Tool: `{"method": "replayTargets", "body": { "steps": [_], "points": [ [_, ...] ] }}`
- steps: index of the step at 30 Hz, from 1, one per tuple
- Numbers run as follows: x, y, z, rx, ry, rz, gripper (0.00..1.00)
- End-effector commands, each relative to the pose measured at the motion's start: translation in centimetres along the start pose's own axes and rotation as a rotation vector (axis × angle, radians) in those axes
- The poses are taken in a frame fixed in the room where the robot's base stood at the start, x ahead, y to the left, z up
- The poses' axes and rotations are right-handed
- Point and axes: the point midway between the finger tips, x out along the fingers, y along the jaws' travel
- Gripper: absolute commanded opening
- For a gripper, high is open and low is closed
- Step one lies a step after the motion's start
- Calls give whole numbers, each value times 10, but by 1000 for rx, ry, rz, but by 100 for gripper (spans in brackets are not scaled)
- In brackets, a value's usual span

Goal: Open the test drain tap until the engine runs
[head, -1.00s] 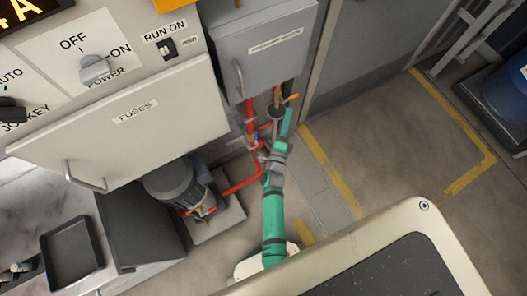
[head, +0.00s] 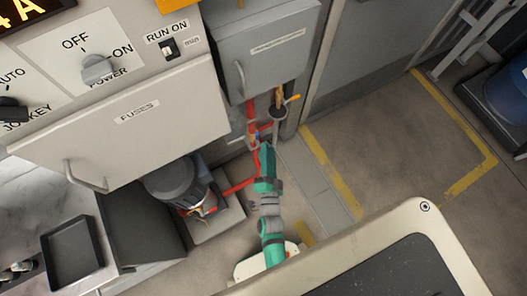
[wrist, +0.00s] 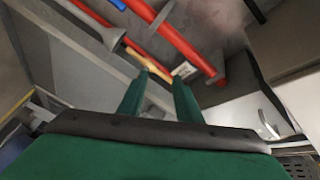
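Under the grey wall cabinet, a small yellow-orange lever (head: 292,98) sticks out beside a copper-coloured pipe, above a grey funnel (head: 278,113). I cannot tell for certain which is the test drain tap; no label is readable. My gripper (head: 266,149) is below the funnel, apart from the lever. In the wrist view its two green fingers (wrist: 160,80) are spread with nothing held. Beyond them are a yellowish bar (wrist: 150,62), the funnel (wrist: 110,36) and a blue piece (wrist: 118,4).
The engine or pump unit (head: 172,184) stands on a plinth left of my arm. The fuses door (head: 140,108) juts out above it. Red pipes (head: 240,187) run between. The power knob (head: 97,68) is on the panel.

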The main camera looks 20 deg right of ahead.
Motion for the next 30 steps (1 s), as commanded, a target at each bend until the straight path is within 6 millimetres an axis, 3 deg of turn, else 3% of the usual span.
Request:
{"method": "replayTargets", "body": {
  "steps": [3,10,30],
  "points": [
    [-18,-8,5,-59,-33,-5,31],
    [-37,-20,13,-133,-78,-17,31],
    [-41,-20,9,-152,-75,-12,31]
  ]
}}
